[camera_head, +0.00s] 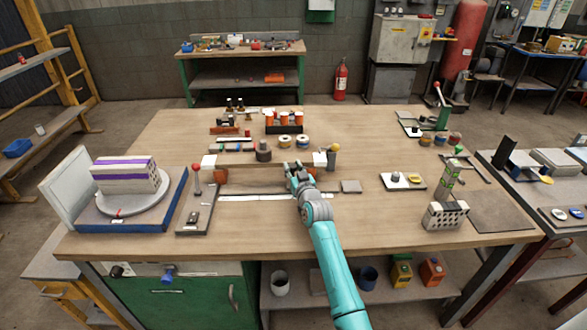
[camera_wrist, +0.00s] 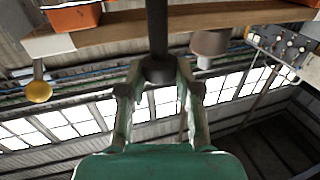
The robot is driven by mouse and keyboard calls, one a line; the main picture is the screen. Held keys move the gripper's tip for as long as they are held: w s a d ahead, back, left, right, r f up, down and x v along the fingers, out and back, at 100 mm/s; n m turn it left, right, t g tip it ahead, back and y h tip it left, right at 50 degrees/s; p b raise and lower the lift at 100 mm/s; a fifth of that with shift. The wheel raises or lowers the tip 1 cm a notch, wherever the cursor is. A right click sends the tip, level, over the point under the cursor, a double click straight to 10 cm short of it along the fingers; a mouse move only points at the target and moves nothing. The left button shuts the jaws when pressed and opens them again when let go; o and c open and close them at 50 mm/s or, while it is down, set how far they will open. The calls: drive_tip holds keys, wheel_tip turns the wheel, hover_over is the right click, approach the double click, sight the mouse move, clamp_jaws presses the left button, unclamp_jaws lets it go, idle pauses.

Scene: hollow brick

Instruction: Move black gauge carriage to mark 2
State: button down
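In the wrist view, a black post with a thicker knob (camera_wrist: 158,68), apparently part of the black gauge carriage, stands between my fingertips. My gripper (camera_wrist: 159,88) has one finger on each side of the knob. I cannot tell whether both fingers press on it. In the head view, my gripper (camera_head: 299,170) is over the middle of the table, in front of the wooden beam, and hides the post. A pale scale strip (camera_head: 262,197) lies left of my gripper. The mark numbers are too small to read.
Close behind my gripper is a wooden beam (camera_head: 255,160) with a dark round knob (camera_head: 263,151). A red-knobbed lever (camera_head: 196,172) stands left of the strip. The table front is mostly clear.

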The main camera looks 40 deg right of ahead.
drive_tip(key=c, duration=0.8)
unclamp_jaws()
drive_tip(key=v, duration=1.2)
